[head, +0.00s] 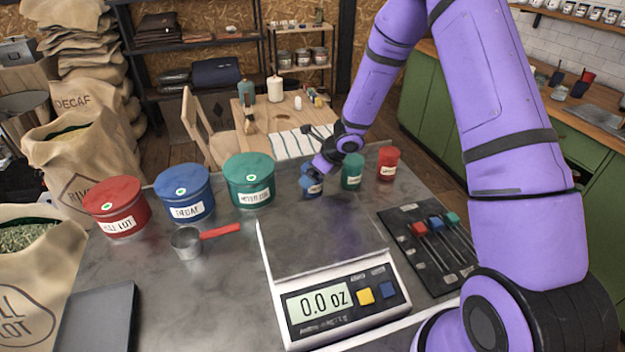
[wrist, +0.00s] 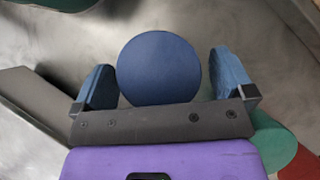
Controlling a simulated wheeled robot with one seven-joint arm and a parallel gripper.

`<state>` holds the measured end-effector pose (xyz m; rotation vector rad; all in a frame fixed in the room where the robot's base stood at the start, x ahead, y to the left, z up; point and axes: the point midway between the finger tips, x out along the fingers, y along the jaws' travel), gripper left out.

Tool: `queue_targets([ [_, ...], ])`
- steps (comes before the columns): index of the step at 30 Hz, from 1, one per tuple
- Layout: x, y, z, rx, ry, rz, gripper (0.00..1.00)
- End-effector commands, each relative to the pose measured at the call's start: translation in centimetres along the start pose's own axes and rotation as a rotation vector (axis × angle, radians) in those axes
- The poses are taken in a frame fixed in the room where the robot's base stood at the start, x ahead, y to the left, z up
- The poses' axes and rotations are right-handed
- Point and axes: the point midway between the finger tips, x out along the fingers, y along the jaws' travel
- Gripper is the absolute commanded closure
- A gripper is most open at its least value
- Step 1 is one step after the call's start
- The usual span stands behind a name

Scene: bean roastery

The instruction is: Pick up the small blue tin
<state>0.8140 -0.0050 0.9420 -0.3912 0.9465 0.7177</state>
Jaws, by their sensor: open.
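The small blue tin (head: 312,190) stands upright on the grey counter, behind the scale, with a white label on its front. My gripper (head: 318,170) reaches down over it and hides part of its top. In the wrist view the tin's round blue lid (wrist: 158,66) lies between the two fingers of my open gripper (wrist: 163,80). A narrow gap shows on each side of the lid, a little wider on the right. I cannot tell exactly how deep the fingers are around the tin.
A small green tin (head: 352,173) stands close on the right, with a small red tin (head: 388,163) beyond it. A large green tin (head: 249,182) stands to the left. The scale (head: 343,305), reading 0.0 oz, is in front. A metal scoop (head: 187,243) lies left.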

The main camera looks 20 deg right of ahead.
Motion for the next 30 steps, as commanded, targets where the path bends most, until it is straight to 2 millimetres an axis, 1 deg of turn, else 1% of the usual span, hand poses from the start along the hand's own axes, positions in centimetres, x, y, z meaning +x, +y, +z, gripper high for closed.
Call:
queue_targets([
  [1,0.63,0.06,0.01,0.0,0.001,0.002,0.0],
  [3,1.08,0.05,0.01,-0.001,0.001,0.001,0.0],
  [11,1.3,-0.01,0.01,-0.001,0.0,-0.001,0.0],
  [12,1.3,0.0,0.01,-0.001,0.0,0.0,0.02],
  [14,1.29,-0.01,0.01,-0.001,0.0,0.0,0.16],
  [15,1.29,0.0,0.01,-0.001,0.0,0.0,0.25],
  [17,1.29,-0.01,0.01,-0.001,0.0,0.0,0.39],
  [18,1.28,-0.01,0.01,-0.001,0.0,0.0,0.48],
  [19,1.28,-0.01,0.01,-0.001,0.0,0.0,0.55],
  [30,1.01,-0.02,0.21,-0.001,-0.001,0.0,0.55],
])
